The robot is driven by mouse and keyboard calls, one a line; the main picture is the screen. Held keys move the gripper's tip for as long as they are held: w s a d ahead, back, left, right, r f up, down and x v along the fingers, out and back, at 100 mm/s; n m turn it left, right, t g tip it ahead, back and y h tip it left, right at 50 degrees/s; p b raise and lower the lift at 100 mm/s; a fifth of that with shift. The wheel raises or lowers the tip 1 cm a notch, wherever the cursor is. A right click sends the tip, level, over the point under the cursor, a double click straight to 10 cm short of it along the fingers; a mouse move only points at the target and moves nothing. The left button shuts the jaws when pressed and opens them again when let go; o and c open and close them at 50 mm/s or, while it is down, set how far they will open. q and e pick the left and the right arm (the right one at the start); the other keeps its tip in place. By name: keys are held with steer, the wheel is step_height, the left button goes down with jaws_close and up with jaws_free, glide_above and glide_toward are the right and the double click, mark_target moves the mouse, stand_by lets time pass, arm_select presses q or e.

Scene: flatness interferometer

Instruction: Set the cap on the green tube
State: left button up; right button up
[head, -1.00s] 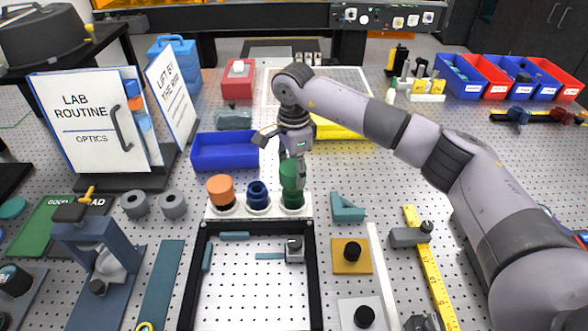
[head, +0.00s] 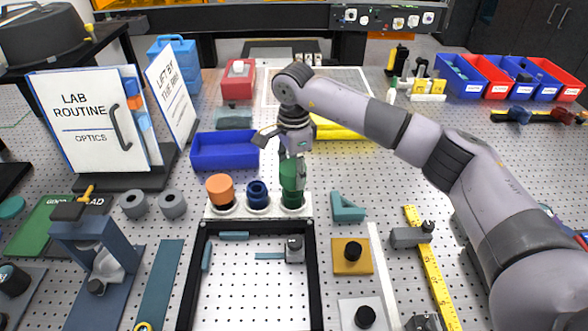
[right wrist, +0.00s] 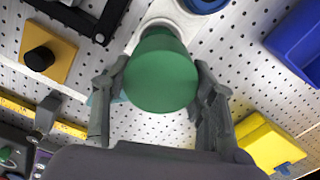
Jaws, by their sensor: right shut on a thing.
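The green tube (head: 292,201) stands upright at the right end of a white rack (head: 240,213). A wider green cap (head: 292,174) sits at its top, in line with it in the head view; whether it is fully seated I cannot tell. My right gripper (head: 291,160) points down from above and is shut on the green cap. In the right wrist view the cap (right wrist: 160,76) shows as a broad green disc between the two fingers (right wrist: 158,92) and hides most of the tube. My left gripper is not in view.
In the same rack stand a blue tube (head: 257,197) and an orange-topped tube (head: 219,187). A blue bin (head: 224,164) lies behind them and a black frame (head: 314,270) in front. A teal angle block (head: 346,213) stands to the right.

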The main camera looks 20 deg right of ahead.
mark_target(294, 180)
steer(key=shift+f+b, duration=1.35)
steer(key=shift+f, duration=0.35)
steer(key=o, duration=1)
step_height(294, 180, up, 12)
stand_by(0.4)
